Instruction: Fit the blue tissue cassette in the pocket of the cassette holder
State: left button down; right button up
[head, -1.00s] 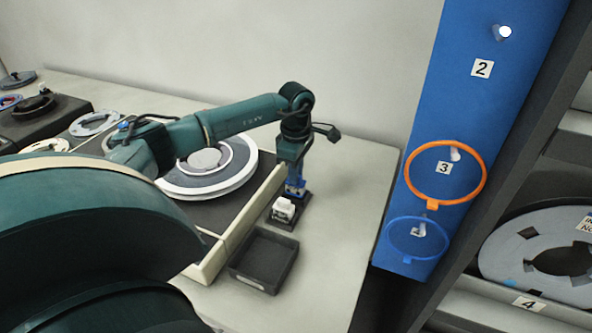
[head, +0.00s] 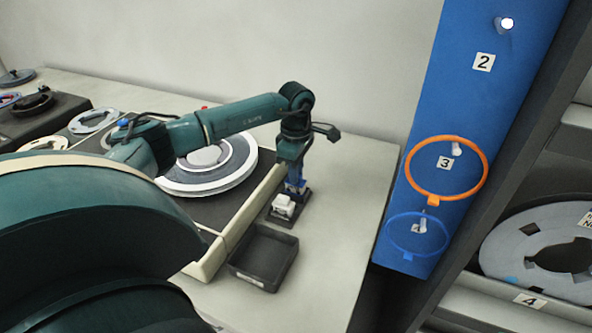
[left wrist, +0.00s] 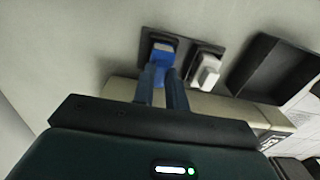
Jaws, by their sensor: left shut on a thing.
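The blue tissue cassette (head: 296,187) is between the fingers of my left gripper (head: 296,180), which is shut on it. The cassette holder (head: 276,222) is a dark block on the pale bench. In the left wrist view the blue cassette (left wrist: 161,54) is at the holder's left pocket, in front of my gripper's fingertips (left wrist: 163,72). The fingers hide part of it, and I cannot tell how deep it sits. A white cassette (head: 283,207) stands in the other pocket; it also shows in the left wrist view (left wrist: 207,69). My right gripper is not in view.
An empty black tray (head: 262,258) stands in front of the holder. A tape deck with a large reel (head: 210,168) is to the left. A blue panel (head: 470,110) with an orange ring (head: 411,186) is to the right. Bare bench lies right of the holder.

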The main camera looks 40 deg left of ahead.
pick_arm(q)
jog(key=shift+f+b, duration=0.45)
jog(key=shift+f, duration=0.25)
jog(key=c, duration=1.3)
grip_release()
jog(key=shift+c, duration=1.1)
jog(key=shift+r, duration=0.1)
jog(key=shift+r+p, duration=2.95)
jog(key=shift+r, duration=1.1)
jog(key=shift+s+f, duration=0.15)
